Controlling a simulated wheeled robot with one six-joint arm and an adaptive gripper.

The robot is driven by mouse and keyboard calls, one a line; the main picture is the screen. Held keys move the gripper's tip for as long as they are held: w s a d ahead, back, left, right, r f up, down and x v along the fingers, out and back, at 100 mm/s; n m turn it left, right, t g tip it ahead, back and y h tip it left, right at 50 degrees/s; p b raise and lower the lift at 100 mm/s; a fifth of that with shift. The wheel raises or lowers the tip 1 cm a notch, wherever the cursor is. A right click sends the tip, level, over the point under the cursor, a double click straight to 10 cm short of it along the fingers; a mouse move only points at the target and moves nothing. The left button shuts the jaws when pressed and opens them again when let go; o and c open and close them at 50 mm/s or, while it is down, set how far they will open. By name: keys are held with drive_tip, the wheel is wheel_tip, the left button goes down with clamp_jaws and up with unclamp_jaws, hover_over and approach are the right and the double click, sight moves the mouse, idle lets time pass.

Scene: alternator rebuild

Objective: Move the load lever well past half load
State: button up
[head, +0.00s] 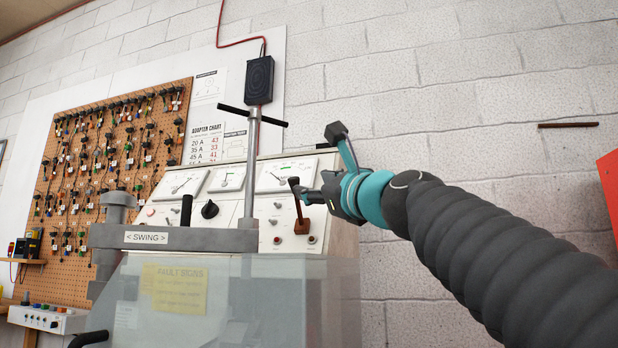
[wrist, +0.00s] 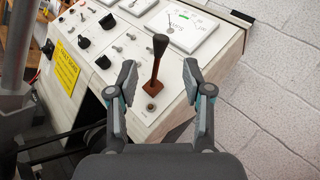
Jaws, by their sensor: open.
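The load lever is a dark handle on a brown base (head: 301,226), on the right side of the sloped test-bench panel (head: 276,208). In the wrist view the lever (wrist: 157,62) rises from its slot and leans toward the top of the picture. My gripper (head: 312,195) is at the lever's right in the head view. In the wrist view my gripper (wrist: 164,88) is open, with one finger on each side of the lever's lower part. Both fingers look apart from it. The lever's slot is mostly hidden by its base.
A meter (wrist: 184,25) sits just above the lever. Other knobs and toggles (wrist: 85,42) are to the left. A clear guard (head: 230,300) is below.

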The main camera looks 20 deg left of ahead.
sight(296, 180)
drive_tip(key=p+x, duration=0.3)
drive_tip(key=x, duration=0.4)
drive_tip(key=shift+d+r, duration=0.1)
drive_tip(key=shift+w+a+r+p, duration=0.1)
drive_tip(key=shift+w+a+p, duration=0.3)
drive_tip(key=shift+a, duration=0.15)
clamp_jaws()
